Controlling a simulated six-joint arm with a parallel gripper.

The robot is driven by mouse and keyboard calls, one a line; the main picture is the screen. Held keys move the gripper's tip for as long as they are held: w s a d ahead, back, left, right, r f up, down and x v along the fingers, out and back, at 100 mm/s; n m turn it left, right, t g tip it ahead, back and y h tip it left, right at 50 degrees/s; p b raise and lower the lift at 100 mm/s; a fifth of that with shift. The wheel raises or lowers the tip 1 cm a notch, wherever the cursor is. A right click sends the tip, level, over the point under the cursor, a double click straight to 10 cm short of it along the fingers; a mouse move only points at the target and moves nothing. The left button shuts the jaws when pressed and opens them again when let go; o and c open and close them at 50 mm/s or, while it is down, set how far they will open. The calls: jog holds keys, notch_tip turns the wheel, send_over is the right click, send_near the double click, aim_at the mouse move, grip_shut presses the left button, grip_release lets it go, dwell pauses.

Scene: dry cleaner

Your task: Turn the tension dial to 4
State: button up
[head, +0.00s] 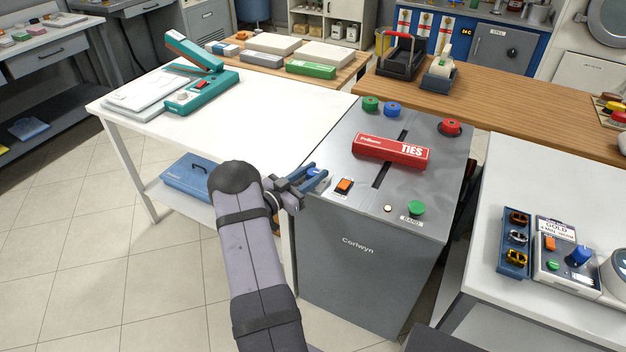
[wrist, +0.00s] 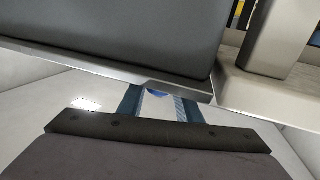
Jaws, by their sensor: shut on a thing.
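The grey Corlwyn machine (head: 352,245) has a steel top with a dark slot. My gripper (head: 316,176) is at the front left corner of that top, left of an orange rocker switch (head: 345,186). Its blue fingers are shut on a small blue knob, seemingly the tension dial (head: 313,171), which they mostly hide. In the wrist view, a sliver of the blue dial (wrist: 156,93) shows between the fingers of my gripper (wrist: 160,103), under the machine's edge. No dial scale or pointer can be read in either view.
A red TIES box (head: 392,151) lies across the slot. A green BAND button (head: 416,208), a small lamp (head: 388,208), a red knob (head: 450,127), and green (head: 370,104) and blue (head: 392,109) knobs sit around it. A white table (head: 270,108) adjoins on the left.

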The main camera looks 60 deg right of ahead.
aim_at(308, 175)
jog(key=shift+r+m+g+y+b, duration=0.1)
jog(key=shift+m+g+y+b, duration=0.45)
jog(key=shift+g, duration=0.55)
jog(key=o, duration=1)
jog(key=shift+h, duration=0.25)
jog(key=shift+o, duration=0.2)
jog(key=shift+a, duration=0.1)
jog(key=shift+b+v, duration=0.55)
jog(key=shift+v, duration=3)
